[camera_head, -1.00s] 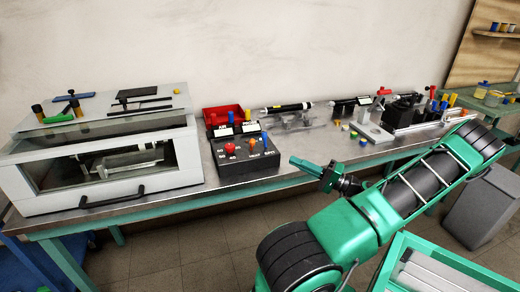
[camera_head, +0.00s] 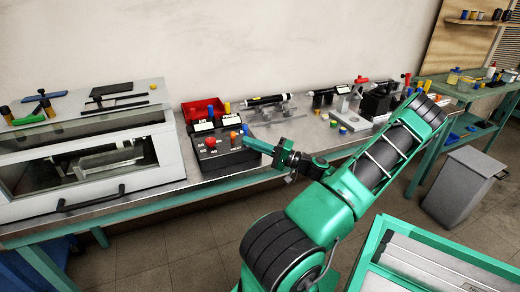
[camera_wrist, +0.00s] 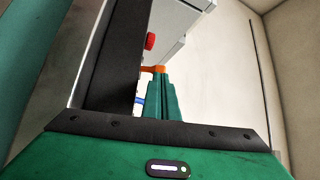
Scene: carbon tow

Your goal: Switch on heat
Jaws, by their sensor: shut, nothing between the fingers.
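The black control box (camera_head: 215,163) stands on the bench beside the oven-like cabinet. Its sloped top carries a red button (camera_head: 210,142), an orange knob (camera_head: 234,136) and a small blue control (camera_head: 245,129). Its labels are too small to read. My gripper (camera_head: 248,142) is shut and empty, its green fingertips close to the right side of the box, near the orange knob. In the wrist view the fingers (camera_wrist: 160,92) point toward the orange knob (camera_wrist: 153,69), which lies just beyond the tips; I cannot tell whether they touch. The red button (camera_wrist: 150,41) also shows there.
The grey cabinet (camera_head: 120,185) with a window and black handle fills the left of the bench. A red bin (camera_head: 203,108) stands behind the box. Rods, clamps and fixtures (camera_head: 375,100) occupy the bench to the right. A grey bin (camera_head: 462,190) stands on the floor.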

